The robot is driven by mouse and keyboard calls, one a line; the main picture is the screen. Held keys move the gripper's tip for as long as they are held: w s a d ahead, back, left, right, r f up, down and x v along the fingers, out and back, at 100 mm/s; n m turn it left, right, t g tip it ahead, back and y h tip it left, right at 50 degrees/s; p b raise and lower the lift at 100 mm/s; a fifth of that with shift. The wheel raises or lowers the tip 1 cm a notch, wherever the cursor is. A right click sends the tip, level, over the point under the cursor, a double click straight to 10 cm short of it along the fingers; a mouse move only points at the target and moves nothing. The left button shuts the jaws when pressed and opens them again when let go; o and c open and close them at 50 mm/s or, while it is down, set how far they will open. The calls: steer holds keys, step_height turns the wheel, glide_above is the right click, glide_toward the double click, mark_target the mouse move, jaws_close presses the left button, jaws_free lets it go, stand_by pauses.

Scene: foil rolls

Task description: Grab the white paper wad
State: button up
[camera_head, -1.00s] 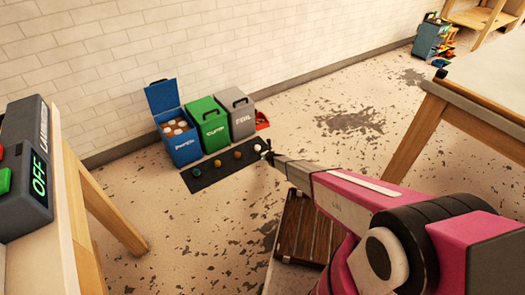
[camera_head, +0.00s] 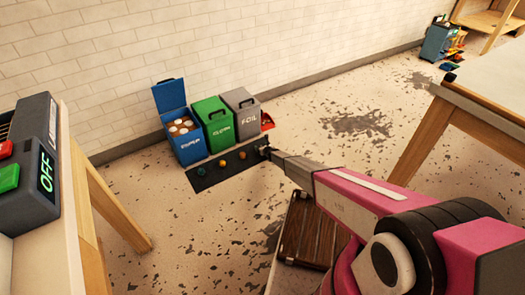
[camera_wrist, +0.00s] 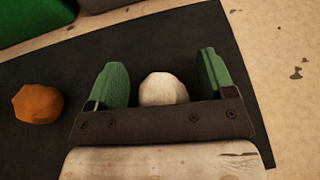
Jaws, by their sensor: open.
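The white paper wad (camera_wrist: 163,89) lies on the dark mat (camera_wrist: 150,45) in the wrist view, between the two green fingers of my gripper (camera_wrist: 163,82). The fingers stand apart with a gap on each side of the wad. The wad's near part is hidden behind my gripper's dark crossbar. In the head view my gripper (camera_head: 266,152) is at the right end of the mat (camera_head: 215,178), and the wad is hidden or too small to tell there.
An orange wad (camera_wrist: 38,104) lies left of my gripper. More coloured wads lie along the mat. Behind it stand an open blue bin (camera_head: 188,148), a green bin (camera_head: 219,128) and a grey bin (camera_head: 246,122). A red object (camera_head: 267,121) sits beside the grey bin. A wooden pallet (camera_head: 310,235) lies nearer.

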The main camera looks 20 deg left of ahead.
steer(key=c, duration=1)
steer(key=shift+r, duration=0.15)
